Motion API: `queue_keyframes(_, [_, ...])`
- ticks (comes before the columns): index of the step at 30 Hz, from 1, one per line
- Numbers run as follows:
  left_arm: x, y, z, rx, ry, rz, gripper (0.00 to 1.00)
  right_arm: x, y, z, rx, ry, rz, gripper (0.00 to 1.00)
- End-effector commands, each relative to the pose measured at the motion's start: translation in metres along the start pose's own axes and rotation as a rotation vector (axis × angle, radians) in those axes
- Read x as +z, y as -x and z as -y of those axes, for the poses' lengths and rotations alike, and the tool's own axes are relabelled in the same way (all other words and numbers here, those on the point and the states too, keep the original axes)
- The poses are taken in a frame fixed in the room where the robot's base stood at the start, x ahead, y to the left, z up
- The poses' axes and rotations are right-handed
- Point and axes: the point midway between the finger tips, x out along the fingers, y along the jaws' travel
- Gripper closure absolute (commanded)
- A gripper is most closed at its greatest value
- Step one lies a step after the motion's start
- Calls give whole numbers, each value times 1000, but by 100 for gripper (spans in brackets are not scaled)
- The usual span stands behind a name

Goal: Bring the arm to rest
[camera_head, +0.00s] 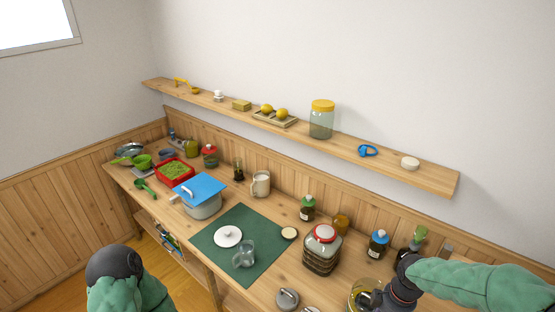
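My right arm comes in from the right in a green sleeve, and its dark wrist and gripper (376,299) are at the bottom right, over the front part of the wooden counter. The gripper overlaps a glass vessel with yellowish contents (361,287); I cannot tell whether it touches it. Its fingers are too dark and cut off to read. My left arm shows at the bottom left only as a green sleeve and a black joint; its gripper is not in view.
A large jar with a red lid (322,250) and a blue-capped bottle (378,243) stand close to my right arm. A glass mug (244,254) and white lid (228,236) lie on the green mat (262,230). A wall shelf (435,179) runs above. The floor at left looks clear.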

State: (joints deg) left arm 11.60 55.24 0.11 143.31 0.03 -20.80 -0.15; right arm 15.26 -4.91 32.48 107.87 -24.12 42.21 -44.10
Motion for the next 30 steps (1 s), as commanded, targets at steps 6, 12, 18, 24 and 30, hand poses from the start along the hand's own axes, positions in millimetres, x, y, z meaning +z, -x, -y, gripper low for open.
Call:
queue_keyframes(6, [1, -13, 5, 0, 0, 3, 60, -18, -45, 15, -40, -68, -41, 54])
queue_keyframes(12, [0, -30, 11, 0, 0, 3, 60, -41, -105, 41, -98, -185, -93, 54])
queue_keyframes(18, [0, -54, 19, 0, 0, 3, 60, -63, -183, 82, -176, -377, -139, 54])
queue_keyframes(24, [-1, -76, 27, 0, 0, 3, 60, -72, -253, 126, -238, -594, -153, 54])
queue_keyframes(30, [-2, -97, 35, 0, 0, 3, 60, -68, -314, 169, -274, -812, -138, 54])
